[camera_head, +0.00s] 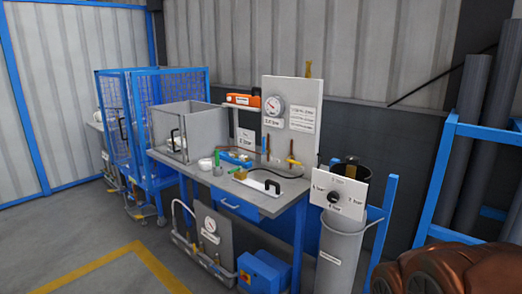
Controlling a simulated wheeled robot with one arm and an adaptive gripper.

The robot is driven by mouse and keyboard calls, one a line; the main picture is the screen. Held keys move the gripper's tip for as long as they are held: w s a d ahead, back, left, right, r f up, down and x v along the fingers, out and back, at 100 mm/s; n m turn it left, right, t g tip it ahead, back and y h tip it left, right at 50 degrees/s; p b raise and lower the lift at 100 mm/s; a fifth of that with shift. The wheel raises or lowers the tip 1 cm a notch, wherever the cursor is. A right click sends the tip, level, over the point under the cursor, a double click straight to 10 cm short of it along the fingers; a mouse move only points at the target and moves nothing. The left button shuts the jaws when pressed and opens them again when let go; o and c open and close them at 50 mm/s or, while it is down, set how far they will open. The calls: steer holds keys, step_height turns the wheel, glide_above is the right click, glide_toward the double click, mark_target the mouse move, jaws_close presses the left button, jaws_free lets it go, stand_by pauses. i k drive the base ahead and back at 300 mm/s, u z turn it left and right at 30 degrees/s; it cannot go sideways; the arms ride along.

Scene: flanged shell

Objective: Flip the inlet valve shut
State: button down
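No label that I can read marks the inlet valve. Several small handles could be valves. A yellow handle (293,161) sits near the right end of the workbench, below a grey panel (291,86) with a round gauge (274,106). Small fittings are also on a lower gauge panel (211,237) under the bench, too small to make out. Whether any valve is open or shut cannot be told. My gripper is not in view.
The workbench (285,208) carries a grey box (188,128) and a plate with a black handle (272,185). A selector sign (338,194) and grey bin (339,251) stand at its right. A blue mesh cage (180,90) is behind left. Floor is clear at front left.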

mark_target(263, 152)
steer(key=u, duration=1.05)
steer(key=i, duration=1)
steer(key=u, duration=0.55)
steer(key=i, duration=1.1)
steer(key=z, duration=1.05)
steer(key=i, duration=0.9)
steer(key=z, duration=0.2)
